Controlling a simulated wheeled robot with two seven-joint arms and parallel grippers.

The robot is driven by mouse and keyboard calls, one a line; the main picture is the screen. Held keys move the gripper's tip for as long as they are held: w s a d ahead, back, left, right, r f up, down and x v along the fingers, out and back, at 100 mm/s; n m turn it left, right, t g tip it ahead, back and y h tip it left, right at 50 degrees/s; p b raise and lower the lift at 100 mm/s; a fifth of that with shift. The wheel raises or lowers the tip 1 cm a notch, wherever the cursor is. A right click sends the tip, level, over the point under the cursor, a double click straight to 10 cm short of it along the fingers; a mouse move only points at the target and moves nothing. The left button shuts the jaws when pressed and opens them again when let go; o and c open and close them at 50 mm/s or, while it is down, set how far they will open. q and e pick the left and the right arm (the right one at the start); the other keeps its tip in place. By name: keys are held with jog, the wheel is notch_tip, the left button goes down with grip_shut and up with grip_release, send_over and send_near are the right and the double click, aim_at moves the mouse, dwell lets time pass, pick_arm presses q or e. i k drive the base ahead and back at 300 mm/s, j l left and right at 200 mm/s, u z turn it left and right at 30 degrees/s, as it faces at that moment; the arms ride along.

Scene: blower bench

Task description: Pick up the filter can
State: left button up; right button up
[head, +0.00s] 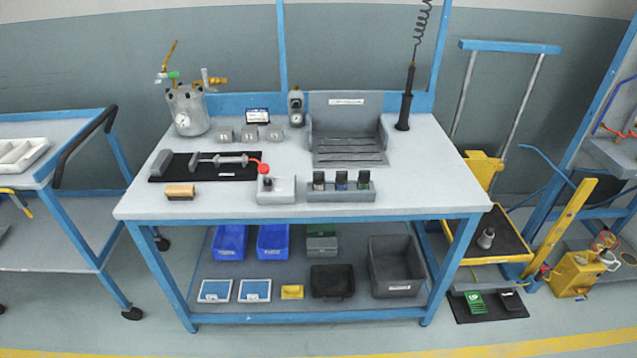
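I cannot tell for certain which thing is the filter can. A small grey can-like part (486,238) rests on the dark tray of the yellow cart, right of the bench. A larger grey metal pot (188,111) with a gauge and brass valves stands upright at the back left of the bench top. Neither gripper shows in the head view.
The blue-framed bench (418,202) has a black mat (165,177) with a tool, a tan brush-like block (180,192) and a grey slotted fixture (347,132). The yellow cart (490,258) stands close on the right.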

aim_at(484, 242)
jog(key=z, duration=1.25)
jog(key=i+l, duration=0.1)
jog(key=i+u, duration=0.05)
jog(key=i, duration=0.05)
